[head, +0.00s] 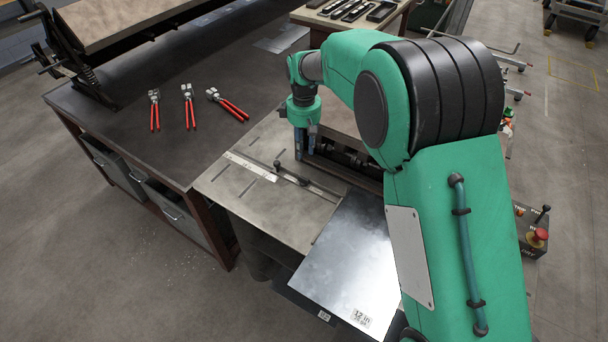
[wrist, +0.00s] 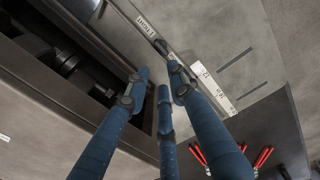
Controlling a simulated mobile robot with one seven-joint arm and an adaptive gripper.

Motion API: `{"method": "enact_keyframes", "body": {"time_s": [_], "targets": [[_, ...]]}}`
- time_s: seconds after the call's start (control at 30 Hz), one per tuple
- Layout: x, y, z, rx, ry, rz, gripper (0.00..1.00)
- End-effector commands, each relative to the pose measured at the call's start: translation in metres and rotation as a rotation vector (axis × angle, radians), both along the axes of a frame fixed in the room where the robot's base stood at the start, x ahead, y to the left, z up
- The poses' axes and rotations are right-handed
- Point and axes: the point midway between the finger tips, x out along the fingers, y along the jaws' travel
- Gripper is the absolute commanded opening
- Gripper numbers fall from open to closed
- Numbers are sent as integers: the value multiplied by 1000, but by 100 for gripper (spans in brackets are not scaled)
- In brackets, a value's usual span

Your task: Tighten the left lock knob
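In the head view, a small black knob (head: 277,165) stands on the grey machine plate (head: 238,185), near the left end of a dark bar. A second dark knob (head: 303,181) sits a little to its right; I cannot tell for certain which one is the left lock knob. My gripper (head: 305,156) points down just above and behind these knobs. In the wrist view, my gripper's blue fingers (wrist: 160,80) are spread with nothing between them. A dark knob-like part (wrist: 160,45) shows just beyond the fingertips, apart from them and partly hidden.
A long slot with dark rollers (head: 345,155) lies beside my gripper. Red-handled pliers (head: 188,105) lie on the dark bench (head: 125,115) to the left. A shiny metal sheet (head: 340,262) lies in front. A control box with a red button (head: 538,236) stands at right.

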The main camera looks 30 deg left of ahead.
Motion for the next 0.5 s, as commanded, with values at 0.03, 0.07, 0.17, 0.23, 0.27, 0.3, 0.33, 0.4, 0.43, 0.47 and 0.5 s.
{"method": "enact_keyframes", "body": {"time_s": [0.03,0.07,0.17,0.23,0.27,0.3,0.33,0.4,0.43,0.47,0.5], "targets": [[0,0,0,0,0,0,23],[0,0,0,0,0,0,23],[0,0,-2,0,0,-1,23],[0,0,-4,0,0,-1,23],[0,0,-6,0,0,-1,23],[0,0,-8,0,0,-1,23],[0,0,-10,-1,0,-1,23],[0,-1,-17,-1,1,-1,23],[0,-1,-20,-2,2,-1,23],[0,-1,-24,-2,2,-1,23],[-1,-1,-29,-2,2,-1,23]]}}
